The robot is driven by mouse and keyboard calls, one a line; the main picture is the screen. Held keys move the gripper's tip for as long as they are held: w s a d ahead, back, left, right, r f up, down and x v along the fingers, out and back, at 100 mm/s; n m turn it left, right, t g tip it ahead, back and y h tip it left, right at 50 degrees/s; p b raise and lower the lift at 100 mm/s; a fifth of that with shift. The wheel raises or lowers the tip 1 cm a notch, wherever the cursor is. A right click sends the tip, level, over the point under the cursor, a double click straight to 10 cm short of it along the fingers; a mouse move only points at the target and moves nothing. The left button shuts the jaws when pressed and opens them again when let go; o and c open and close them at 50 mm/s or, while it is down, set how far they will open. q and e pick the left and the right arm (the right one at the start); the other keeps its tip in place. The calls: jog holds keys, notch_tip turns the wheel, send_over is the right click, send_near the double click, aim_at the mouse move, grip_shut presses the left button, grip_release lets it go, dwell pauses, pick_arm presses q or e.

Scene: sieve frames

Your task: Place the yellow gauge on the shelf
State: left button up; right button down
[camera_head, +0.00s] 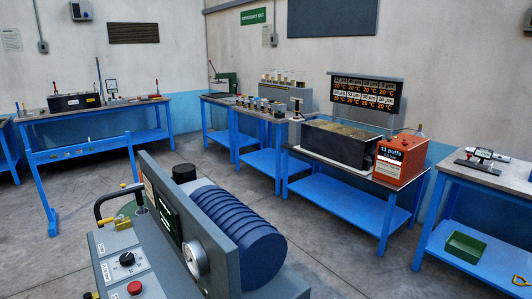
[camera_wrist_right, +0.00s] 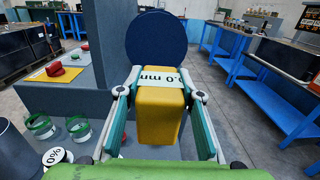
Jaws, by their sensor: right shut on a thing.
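The yellow gauge (camera_wrist_right: 160,118) is a yellow block with a white label ending in ".0 mm" in the right wrist view. My right gripper (camera_wrist_right: 168,84) is shut on it, one finger on each side, and holds it up in front of the grey machine's dark blue drum (camera_wrist_right: 156,42). The gauge and my right gripper cannot be made out in the head view. My left gripper shows in neither view. Blue tables with lower shelves stand along the wall; the middle one has a bare lower shelf (camera_head: 345,211).
The grey machine with the ribbed blue drum (camera_head: 240,228) fills the front centre. An orange box (camera_head: 401,158) and a dark tray (camera_head: 340,145) stand on the middle table. A green bin (camera_head: 467,245) is on the right table's lower shelf. The floor (camera_head: 335,270) between is clear.

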jog(key=shift+s+a+f+m+t+h+b, duration=0.5)
jog(key=shift+s+a+m+t+h, duration=0.15)
jog(key=shift+h, duration=0.25)
jog(key=shift+s+d+r+m+t+h+b, duration=0.1)
jog(key=shift+s+r+m+t+h+b, duration=0.2)
jog(key=shift+m+h, duration=0.35)
jog(key=s+d+r+m+t+h+b, duration=0.2)
jog(key=s+d+m+h, duration=0.25)
jog(key=h, duration=0.35)
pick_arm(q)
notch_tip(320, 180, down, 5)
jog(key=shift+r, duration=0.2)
pick_arm(e)
jog(key=s+f, duration=0.2)
jog(key=s, duration=0.5)
jog(key=shift+d+f, duration=0.35)
jog(key=shift+s+a+g+y, duration=0.1)
jog(key=shift+g+y, duration=0.15)
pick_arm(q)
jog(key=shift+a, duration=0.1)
